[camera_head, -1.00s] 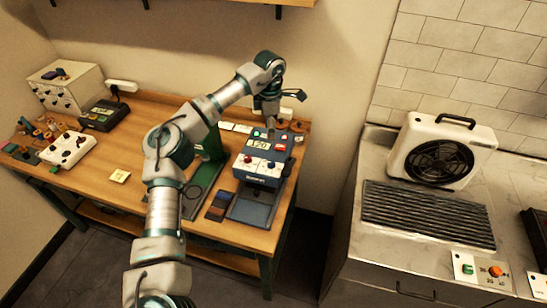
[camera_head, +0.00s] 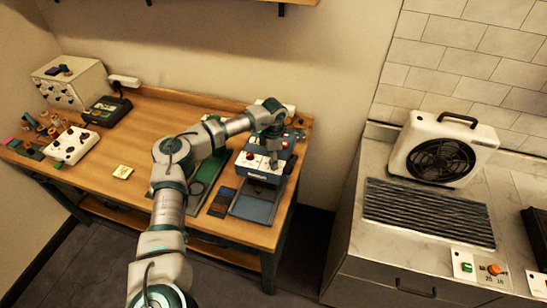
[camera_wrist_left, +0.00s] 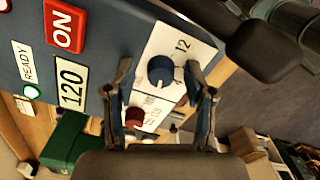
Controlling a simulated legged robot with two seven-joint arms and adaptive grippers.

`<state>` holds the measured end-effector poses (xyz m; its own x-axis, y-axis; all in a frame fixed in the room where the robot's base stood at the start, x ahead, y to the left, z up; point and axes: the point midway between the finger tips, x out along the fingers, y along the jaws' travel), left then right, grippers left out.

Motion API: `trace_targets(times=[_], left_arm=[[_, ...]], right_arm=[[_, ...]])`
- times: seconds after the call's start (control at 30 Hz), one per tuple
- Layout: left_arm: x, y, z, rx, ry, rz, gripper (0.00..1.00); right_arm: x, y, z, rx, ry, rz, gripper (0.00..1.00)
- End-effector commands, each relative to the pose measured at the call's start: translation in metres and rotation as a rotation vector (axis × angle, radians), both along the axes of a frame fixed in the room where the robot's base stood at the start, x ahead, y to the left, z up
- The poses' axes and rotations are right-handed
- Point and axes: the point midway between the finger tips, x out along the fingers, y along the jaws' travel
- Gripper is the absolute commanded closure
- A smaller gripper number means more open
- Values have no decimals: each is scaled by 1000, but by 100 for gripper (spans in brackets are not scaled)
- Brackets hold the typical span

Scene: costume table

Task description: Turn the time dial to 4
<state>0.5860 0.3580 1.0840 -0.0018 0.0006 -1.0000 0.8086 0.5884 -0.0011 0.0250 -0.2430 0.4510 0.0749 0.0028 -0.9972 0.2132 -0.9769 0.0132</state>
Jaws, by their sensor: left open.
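The blue press machine (camera_head: 258,173) stands at the right end of the wooden table. Its white panel has a blue dial (camera_wrist_left: 161,71) with a "12" printed beside it and a red dial (camera_wrist_left: 134,117); some labels are too small or covered to read. My left gripper (camera_head: 273,160) is over this panel, pointing down. In the left wrist view my left gripper (camera_wrist_left: 160,75) is open, its two fingers on either side of the blue dial; I cannot tell whether they touch it. The blue dial's setting is not clear. My right gripper is not in view.
A red ON button (camera_wrist_left: 65,25), a "120" display (camera_wrist_left: 70,84) and a lit green READY light (camera_wrist_left: 32,92) are beside the dials. A white control box (camera_head: 70,146) is at the table's left. A fan unit (camera_head: 440,148) stands on the right counter.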

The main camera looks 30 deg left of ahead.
Motion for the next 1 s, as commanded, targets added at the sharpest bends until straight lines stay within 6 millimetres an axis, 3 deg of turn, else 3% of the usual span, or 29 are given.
trace_targets(times=[0.07, 0.1, 0.3, 0.67, 1.0], left_arm=[[0, 1, 0, -1, -1, 0, 45], [0, 1, 0, -1, -1, 0, 50], [0, 1, 0, -1, 0, 0, 100], [1, 2, 0, 0, 0, 37, 100], [1, 2, 1, 1, 1, 255, 100]], right_arm=[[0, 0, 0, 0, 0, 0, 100], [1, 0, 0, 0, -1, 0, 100], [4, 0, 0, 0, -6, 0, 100], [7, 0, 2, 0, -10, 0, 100], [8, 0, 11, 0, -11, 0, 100]])
